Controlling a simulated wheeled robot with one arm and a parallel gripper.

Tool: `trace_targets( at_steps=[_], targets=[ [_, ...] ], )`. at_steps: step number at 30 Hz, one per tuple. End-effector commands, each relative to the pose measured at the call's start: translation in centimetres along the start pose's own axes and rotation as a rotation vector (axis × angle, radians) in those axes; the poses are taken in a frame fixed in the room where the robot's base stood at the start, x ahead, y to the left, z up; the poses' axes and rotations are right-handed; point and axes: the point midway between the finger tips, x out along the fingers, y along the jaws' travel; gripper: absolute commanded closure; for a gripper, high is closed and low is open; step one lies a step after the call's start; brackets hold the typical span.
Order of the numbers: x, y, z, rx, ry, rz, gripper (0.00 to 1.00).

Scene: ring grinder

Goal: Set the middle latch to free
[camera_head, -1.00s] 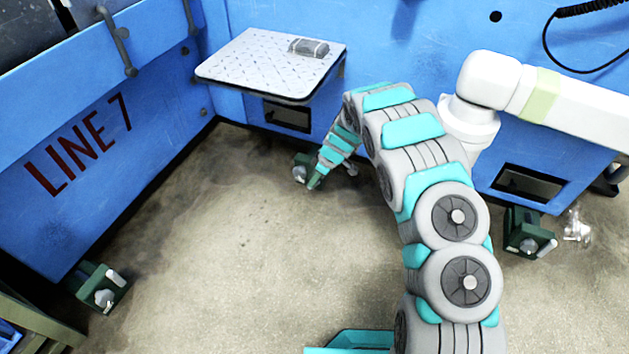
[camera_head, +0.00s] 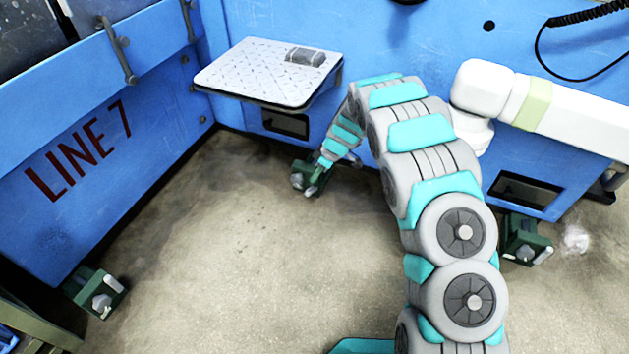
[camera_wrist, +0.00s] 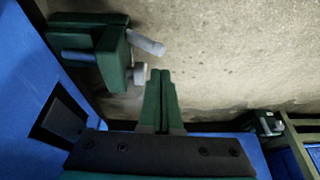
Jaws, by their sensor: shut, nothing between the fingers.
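The middle latch (camera_head: 300,179) is a dark green block with grey metal parts, low at the foot of the back blue wall. In the wrist view, the same latch (camera_wrist: 114,52) fills the upper left. Its grey lever (camera_wrist: 148,43) sticks out to the right, and a round grey knob (camera_wrist: 139,74) sits below the lever. My gripper (camera_wrist: 161,74) is shut and empty, its green fingertips just right of the knob. I cannot tell whether they touch it. In the head view my gripper (camera_head: 314,186) overlaps the latch's right side and partly hides it.
Similar green latches stand at the left (camera_head: 98,292) and right (camera_head: 525,240). A white tread-plate shelf (camera_head: 265,75) juts out above the middle latch. A white arm-like part (camera_head: 540,105) extends at right. A whitish puff (camera_head: 576,240) hangs beside the right latch. The central floor is clear.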

Motion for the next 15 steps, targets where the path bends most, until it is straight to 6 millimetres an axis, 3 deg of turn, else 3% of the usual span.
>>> trace_targets(
  at_steps=[9,15],
  targets=[
    [-4.8,-1.5,-0.1,-0.003,0.001,0.003,1.00],
    [-6.5,-2.1,0.1,0.000,-0.001,0.000,1.00]
  ],
)
